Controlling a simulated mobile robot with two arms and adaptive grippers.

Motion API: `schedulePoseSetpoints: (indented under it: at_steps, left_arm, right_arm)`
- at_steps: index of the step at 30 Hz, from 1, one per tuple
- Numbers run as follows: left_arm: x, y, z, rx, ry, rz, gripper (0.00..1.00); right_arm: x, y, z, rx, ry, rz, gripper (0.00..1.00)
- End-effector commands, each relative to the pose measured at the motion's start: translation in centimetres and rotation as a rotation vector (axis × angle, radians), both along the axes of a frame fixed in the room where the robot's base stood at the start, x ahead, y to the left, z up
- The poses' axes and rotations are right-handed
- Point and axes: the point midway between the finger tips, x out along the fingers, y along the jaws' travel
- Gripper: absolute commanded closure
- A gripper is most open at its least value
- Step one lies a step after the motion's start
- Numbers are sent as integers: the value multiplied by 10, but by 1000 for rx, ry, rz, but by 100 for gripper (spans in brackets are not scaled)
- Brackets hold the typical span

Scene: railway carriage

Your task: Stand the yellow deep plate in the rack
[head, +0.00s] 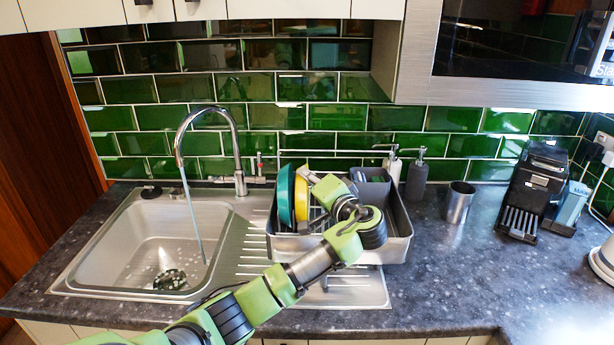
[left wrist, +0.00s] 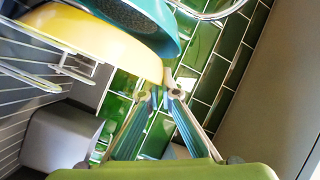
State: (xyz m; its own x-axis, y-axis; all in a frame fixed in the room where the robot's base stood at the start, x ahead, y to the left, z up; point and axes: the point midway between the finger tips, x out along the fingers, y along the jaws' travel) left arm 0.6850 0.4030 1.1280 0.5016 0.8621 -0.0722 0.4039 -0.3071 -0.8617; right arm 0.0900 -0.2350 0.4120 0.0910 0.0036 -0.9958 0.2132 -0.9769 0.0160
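The yellow deep plate (head: 302,197) stands on edge in the dish rack (head: 400,232), just right of a teal plate (head: 286,194). In the left wrist view the yellow plate (left wrist: 105,38) fills the upper left, with the teal plate (left wrist: 140,22) behind it and rack wires (left wrist: 50,70) beside it. My left gripper (head: 309,174) is at the upper rim of the yellow plate. In the left wrist view its fingers (left wrist: 162,94) are apart, with green tiles showing between them and the plate's rim close to the tips. Whether they touch the rim is unclear. My right gripper is out of view.
A sink (head: 150,250) with a tall tap (head: 238,150) is left of the rack. A grey cutlery holder (head: 372,188) sits in the rack. Soap dispensers (head: 416,175) and a metal cup (head: 457,203) stand to its right. Wall cupboards overhang the counter.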

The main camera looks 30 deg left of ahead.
Motion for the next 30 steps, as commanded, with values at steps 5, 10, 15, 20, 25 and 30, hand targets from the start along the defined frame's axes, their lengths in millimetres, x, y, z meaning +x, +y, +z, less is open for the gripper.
schedulePoseSetpoints:
  at_steps: [5,10,15,20,25,30]
  left_arm:
    - [0,0,1,1,-2,0,92]
    - [0,0,1,1,-2,0,76]
    - [0,0,-1,-1,2,0,76]
    - [-3,-7,-1,-2,1,-2,76]
    - [-17,-32,1,-5,0,-5,76]
    - [-36,-64,5,-4,0,-3,76]
  right_arm:
    - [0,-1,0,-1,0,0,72]
    - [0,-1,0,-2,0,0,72]
    - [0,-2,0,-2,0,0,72]
    - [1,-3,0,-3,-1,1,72]
    - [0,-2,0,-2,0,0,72]
    - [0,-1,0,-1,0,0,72]
